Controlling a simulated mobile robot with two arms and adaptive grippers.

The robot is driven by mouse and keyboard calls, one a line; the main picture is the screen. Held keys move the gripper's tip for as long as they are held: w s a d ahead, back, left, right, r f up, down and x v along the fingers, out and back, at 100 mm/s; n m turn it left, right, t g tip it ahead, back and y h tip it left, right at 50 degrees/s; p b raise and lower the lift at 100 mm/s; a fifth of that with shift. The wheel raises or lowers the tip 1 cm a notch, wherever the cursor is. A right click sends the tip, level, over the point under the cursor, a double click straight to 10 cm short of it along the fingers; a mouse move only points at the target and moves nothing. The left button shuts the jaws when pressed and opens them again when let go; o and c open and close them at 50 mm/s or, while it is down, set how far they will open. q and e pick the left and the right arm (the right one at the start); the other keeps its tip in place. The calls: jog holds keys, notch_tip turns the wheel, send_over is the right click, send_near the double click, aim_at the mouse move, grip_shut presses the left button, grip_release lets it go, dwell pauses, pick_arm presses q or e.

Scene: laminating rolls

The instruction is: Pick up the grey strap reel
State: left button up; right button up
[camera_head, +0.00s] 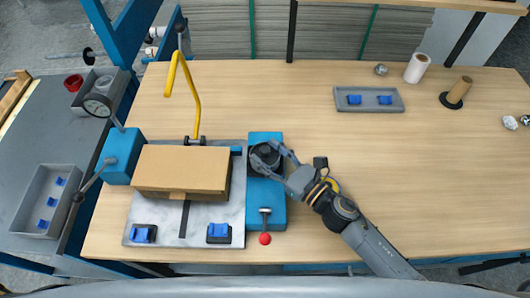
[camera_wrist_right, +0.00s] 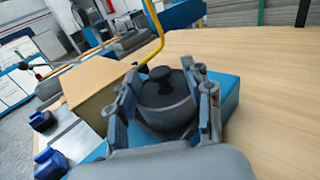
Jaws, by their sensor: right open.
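The grey strap reel (camera_head: 264,155), a dark round body with a knob on top, sits on the blue base block (camera_head: 266,138) right of the cardboard box. In the right wrist view the reel (camera_wrist_right: 165,95) stands upright between the fingers. My right gripper (camera_head: 272,162) reaches in from the right, low over the block. Its fingers (camera_wrist_right: 165,110) stand open on both sides of the reel; whether they touch it I cannot tell. My left gripper is not in view.
A brown box (camera_head: 182,167) lies on a metal plate (camera_head: 160,212) to the left, with a bent yellow bar (camera_head: 190,90) behind. A red-knobbed lever (camera_head: 265,238) is in front. A grey tray (camera_head: 345,104), white roll (camera_head: 417,68) and brown roll (camera_head: 459,90) stand at back right. The right tabletop is mostly clear.

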jog(key=shift+x, duration=0.9)
grip_shut()
jog(key=shift+r, duration=0.15)
